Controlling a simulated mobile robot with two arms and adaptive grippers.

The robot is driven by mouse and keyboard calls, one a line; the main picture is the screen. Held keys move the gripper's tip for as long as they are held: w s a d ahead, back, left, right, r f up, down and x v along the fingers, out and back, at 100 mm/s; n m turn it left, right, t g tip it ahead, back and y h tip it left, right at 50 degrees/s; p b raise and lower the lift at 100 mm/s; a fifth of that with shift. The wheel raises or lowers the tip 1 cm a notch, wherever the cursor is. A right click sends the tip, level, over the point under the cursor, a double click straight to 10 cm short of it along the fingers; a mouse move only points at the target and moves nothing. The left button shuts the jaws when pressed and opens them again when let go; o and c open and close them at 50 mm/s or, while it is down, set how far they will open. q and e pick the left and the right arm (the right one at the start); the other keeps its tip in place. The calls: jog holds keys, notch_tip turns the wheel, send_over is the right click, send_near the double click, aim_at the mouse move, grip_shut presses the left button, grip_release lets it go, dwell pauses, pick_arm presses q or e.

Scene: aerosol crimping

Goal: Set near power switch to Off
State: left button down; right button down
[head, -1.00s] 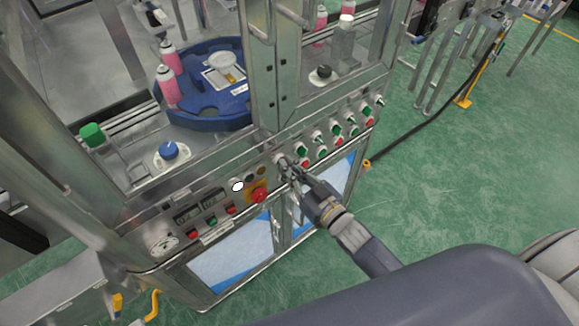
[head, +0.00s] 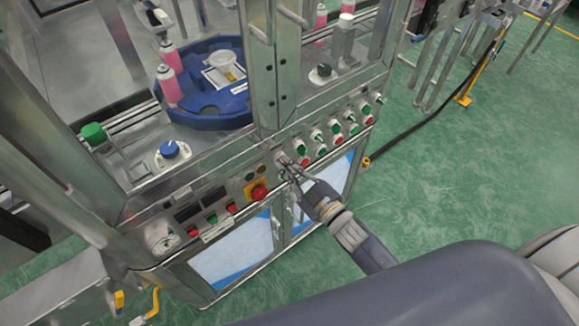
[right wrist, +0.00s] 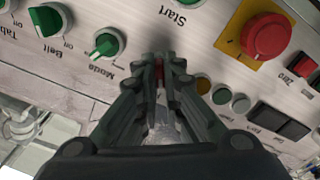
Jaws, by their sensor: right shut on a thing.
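The switch's pointing direction cannot be read. The panel displays (head: 187,211) are dark, and the round indicator lamps (right wrist: 221,95) beside the gripper look unlit. My left gripper is not in view.
A red emergency stop button (head: 259,193) on a yellow plate sits close to the gripper. Green knobs, among them one marked Mode (right wrist: 106,43), are on its other side. A blue knob (head: 170,149) and a blue turntable (head: 208,110) are inside the machine. Green floor (head: 440,180) is open at right.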

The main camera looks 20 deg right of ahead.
dwell(0.3)
jog(key=c, duration=1.7)
grip_release()
jog(key=shift+s, duration=0.1)
jog(key=v, duration=1.1)
jog(key=shift+s+d+r, duration=0.1)
jog(key=shift+s, duration=0.3)
